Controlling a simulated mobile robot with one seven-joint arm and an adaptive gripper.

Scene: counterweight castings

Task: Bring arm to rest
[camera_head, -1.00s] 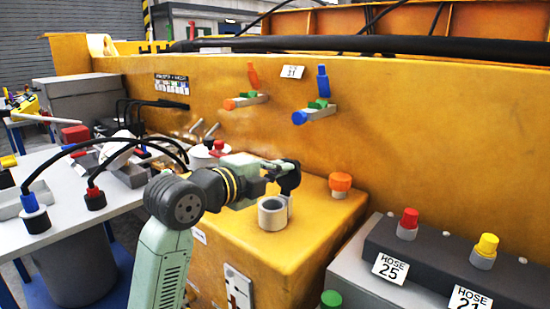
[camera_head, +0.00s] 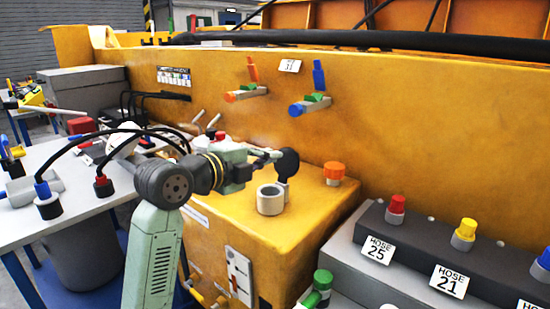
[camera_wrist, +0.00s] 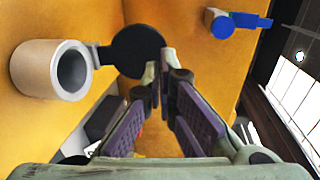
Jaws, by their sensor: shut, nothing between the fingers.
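My gripper (camera_head: 274,155) is at the end of my raised arm in the head view, above the yellow block and close to a round black cap. In the wrist view my gripper (camera_wrist: 163,65) has its dark fingers together at the tips, with nothing seen held. The black cap (camera_head: 287,162) stands up beside a pale open cylinder (camera_head: 270,201). In the wrist view the cap (camera_wrist: 137,48) lies just beyond the fingertips, and a hinge joins it to the cylinder (camera_wrist: 48,70). Whether the fingertips touch the cap I cannot tell.
The yellow block (camera_head: 255,235) carries an orange knob (camera_head: 334,170). A yellow wall (camera_head: 400,120) with two coloured valves rises behind. A hose rack (camera_head: 420,240) labelled 25 and 21 stands at right. A grey table (camera_head: 85,215) with cabled plugs is at left.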

